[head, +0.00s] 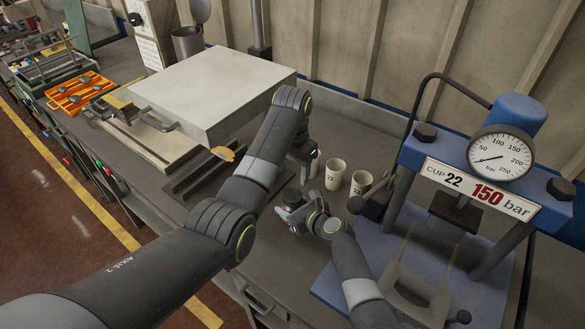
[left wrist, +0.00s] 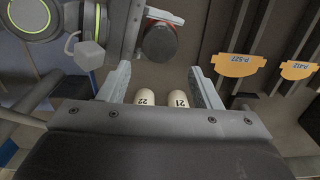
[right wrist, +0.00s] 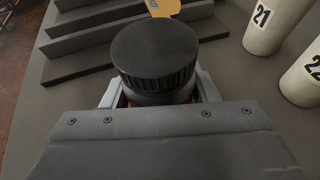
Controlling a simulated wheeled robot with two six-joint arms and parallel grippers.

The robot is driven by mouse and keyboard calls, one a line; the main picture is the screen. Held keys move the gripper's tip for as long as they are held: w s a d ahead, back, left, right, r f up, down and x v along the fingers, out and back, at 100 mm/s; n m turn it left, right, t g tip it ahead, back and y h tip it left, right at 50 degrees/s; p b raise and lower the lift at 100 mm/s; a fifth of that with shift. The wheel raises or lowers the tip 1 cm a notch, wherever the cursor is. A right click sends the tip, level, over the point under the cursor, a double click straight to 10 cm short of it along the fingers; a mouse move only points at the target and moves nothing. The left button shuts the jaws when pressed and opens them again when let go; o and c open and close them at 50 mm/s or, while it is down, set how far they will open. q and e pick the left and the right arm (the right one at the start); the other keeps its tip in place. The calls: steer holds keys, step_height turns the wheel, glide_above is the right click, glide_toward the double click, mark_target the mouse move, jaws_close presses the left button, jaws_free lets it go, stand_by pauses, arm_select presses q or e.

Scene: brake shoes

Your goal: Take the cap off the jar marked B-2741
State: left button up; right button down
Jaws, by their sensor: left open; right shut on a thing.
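A jar with a black ribbed cap (right wrist: 153,52) stands between the fingers of my right gripper (right wrist: 153,95), which is shut on the jar body below the cap. Only a sliver of reddish body shows, and no B-2741 marking is readable. The cap also shows in the left wrist view (left wrist: 160,42) and, small, in the head view (head: 292,197). My left gripper (left wrist: 160,82) is open and empty.
Pale numbered cups stand behind the jar, including cup 22 (head: 335,174) and cup 21 (right wrist: 272,20). A blue press (head: 430,160) with a gauge (head: 500,156) stands at right. Dark slotted rails with orange tags (left wrist: 237,65) lie left, near a large grey lidded box (head: 215,88).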

mark_target(293, 195)
arm_select(q)
steer(key=shift+f, duration=3.95)
steer(key=c, duration=0.8)
steer(key=n, duration=0.6)
steer(key=shift+n, duration=0.3)
steer(key=shift+r, duration=0.15)
steer(key=shift+r, duration=1)
